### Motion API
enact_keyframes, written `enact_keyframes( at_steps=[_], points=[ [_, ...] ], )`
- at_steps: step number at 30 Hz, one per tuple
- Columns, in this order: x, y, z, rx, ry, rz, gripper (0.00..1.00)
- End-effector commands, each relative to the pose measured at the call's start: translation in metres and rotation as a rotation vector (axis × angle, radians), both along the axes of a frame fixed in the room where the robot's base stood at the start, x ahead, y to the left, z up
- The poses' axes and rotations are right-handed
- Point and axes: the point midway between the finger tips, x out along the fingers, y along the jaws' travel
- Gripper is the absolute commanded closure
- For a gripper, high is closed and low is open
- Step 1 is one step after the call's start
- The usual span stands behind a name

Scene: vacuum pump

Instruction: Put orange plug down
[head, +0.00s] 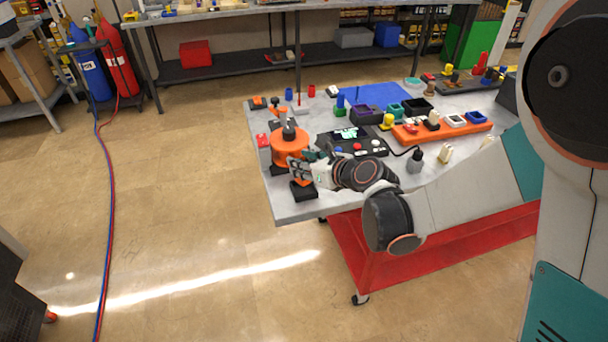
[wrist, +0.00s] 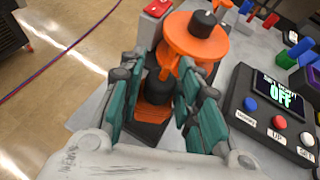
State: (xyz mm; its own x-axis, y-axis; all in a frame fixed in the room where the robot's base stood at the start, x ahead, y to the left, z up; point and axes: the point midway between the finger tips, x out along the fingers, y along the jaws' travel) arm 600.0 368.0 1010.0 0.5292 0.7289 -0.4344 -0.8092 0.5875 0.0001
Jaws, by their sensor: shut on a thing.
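The orange vacuum pump (head: 290,141) with a black knob on top stands at the table's left end; in the wrist view it (wrist: 195,38) is just beyond my fingers. My gripper (head: 309,171) is beside it, low over the table's front left corner. In the wrist view its teal fingers (wrist: 160,76) close on both sides of a dark cylindrical part. This part and the orange piece (wrist: 152,113) below it seem to be the orange plug, largely hidden by the fingers. A black base (head: 303,191) shows under the gripper; I cannot tell whether the plug touches it.
A black control box (head: 352,143) with buttons is right of the gripper; its screen reads OFF in the wrist view (wrist: 281,92). A red block (head: 263,141) is left of the pump. An orange tray (head: 442,131) and small bins stand farther right. The table's front left edge is close.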

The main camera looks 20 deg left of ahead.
Motion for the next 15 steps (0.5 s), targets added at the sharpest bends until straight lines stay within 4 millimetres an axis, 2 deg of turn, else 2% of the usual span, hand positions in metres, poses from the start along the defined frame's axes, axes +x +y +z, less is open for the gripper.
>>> enact_keyframes(
  at_steps=[7,15],
  points=[
    [0.000,0.000,-0.036,0.000,0.000,0.000,0.94],
    [0.000,0.000,-0.036,0.000,0.000,0.000,0.94]
  ],
)
